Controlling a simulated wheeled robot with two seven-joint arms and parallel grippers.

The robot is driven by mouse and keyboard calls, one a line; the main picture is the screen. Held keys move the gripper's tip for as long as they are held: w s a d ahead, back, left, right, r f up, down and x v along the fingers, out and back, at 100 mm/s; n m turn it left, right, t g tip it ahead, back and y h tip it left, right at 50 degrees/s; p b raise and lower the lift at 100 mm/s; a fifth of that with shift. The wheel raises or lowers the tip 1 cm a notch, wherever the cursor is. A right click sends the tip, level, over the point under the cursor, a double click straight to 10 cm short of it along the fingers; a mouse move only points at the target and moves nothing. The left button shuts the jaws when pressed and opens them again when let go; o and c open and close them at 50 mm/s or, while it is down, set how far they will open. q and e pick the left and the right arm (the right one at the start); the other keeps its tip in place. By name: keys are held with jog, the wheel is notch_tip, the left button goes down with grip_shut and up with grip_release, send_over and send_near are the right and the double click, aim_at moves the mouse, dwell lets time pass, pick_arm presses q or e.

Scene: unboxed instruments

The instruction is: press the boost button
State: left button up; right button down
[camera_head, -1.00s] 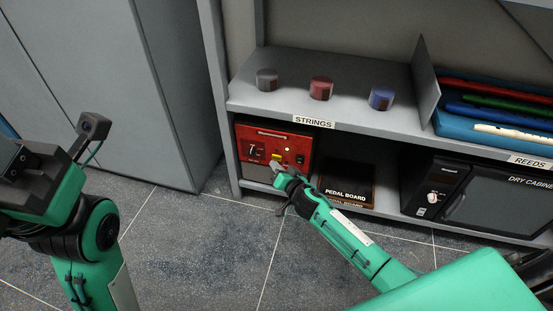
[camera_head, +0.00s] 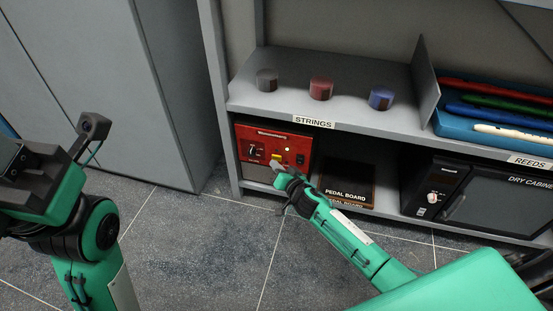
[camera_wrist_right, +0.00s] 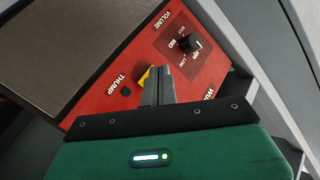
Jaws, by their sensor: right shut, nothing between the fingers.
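A red device (camera_head: 272,150) stands on the lower shelf, with a knob, a small lit yellow-green light and a yellow button (camera_head: 276,156) on its front. In the right wrist view the yellow button (camera_wrist_right: 147,76) is partly hidden behind my fingers. No boost label is readable. My right gripper (camera_head: 275,166) is shut and empty, its tips just below the yellow button. In the wrist view its fingertips (camera_wrist_right: 159,72) overlap the button's edge; I cannot tell whether they touch it. My left gripper (camera_head: 22,165) is at the left edge, its fingers not clearly visible.
A black pedal board (camera_head: 347,185) and a dry cabinet (camera_head: 500,200) stand right of the device. A black knob (camera_wrist_right: 190,43) sits near the volume label. Grey, red and blue round pieces stand on the shelf (camera_head: 340,65) above. Open floor lies in front.

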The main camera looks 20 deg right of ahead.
jog(key=shift+w+d, duration=0.2)
jog(key=shift+w, duration=0.1)
jog(key=shift+w+d, duration=0.1)
jog(key=shift+w, duration=0.05)
dwell(0.4)
jog(key=shift+r, duration=0.1)
jog(key=shift+s+a+p, duration=0.35)
jog(key=shift+s, duration=0.2)
jog(key=shift+s+a+p, duration=0.3)
jog(key=shift+s+a, duration=0.25)
jog(key=shift+s, duration=0.25)
jog(key=shift+s+a+p, duration=0.35)
jog(key=shift+s+a, duration=0.2)
jog(key=shift+s, duration=0.3)
jog(key=shift+s+a+p, duration=0.3)
jog(key=shift+s+a, duration=0.25)
jog(key=shift+s, duration=0.25)
